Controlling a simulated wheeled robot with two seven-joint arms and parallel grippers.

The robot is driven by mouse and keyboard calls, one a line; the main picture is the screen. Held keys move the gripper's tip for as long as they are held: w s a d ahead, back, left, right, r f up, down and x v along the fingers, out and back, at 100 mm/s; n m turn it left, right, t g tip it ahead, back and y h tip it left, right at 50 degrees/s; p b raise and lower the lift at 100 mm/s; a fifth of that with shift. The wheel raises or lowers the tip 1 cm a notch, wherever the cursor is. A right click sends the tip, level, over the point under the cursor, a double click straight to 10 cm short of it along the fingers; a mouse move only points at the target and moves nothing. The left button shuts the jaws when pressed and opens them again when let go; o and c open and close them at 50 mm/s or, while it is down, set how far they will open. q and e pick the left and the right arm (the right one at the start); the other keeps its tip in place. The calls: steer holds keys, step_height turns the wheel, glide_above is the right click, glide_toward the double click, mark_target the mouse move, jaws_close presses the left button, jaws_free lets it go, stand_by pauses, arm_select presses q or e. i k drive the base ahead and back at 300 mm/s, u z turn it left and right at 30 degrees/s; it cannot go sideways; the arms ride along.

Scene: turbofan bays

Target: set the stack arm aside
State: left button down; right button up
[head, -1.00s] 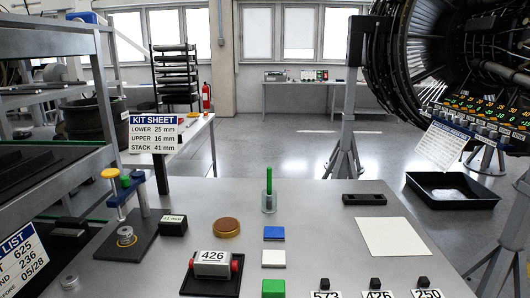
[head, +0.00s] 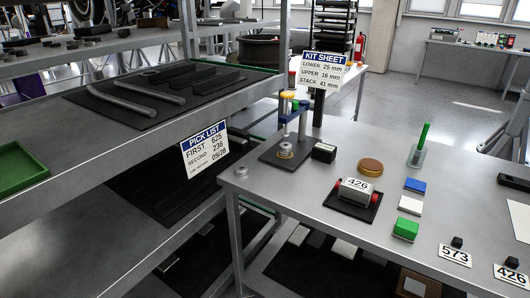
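The stack gauge stands on the grey table (head: 335,215) near its far left corner. It has a dark base plate (head: 272,156), an upright post, a blue arm (head: 294,115) on top and a yellow knob (head: 288,95). A small green part shows by the arm. The arm reaches over a round metal seat (head: 285,150) on the plate; a gap shows between them. A small black block (head: 324,152) with a label is beside the plate. Neither of my grippers is in view.
A kit sheet sign (head: 325,70) stands behind the gauge. A metal rack (head: 150,130) with a pick list (head: 205,147) fills the left.

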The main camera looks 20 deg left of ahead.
mark_target(297, 108)
steer(key=u, duration=0.6)
steer(key=i, duration=0.8)
steer(key=z, duration=0.7)
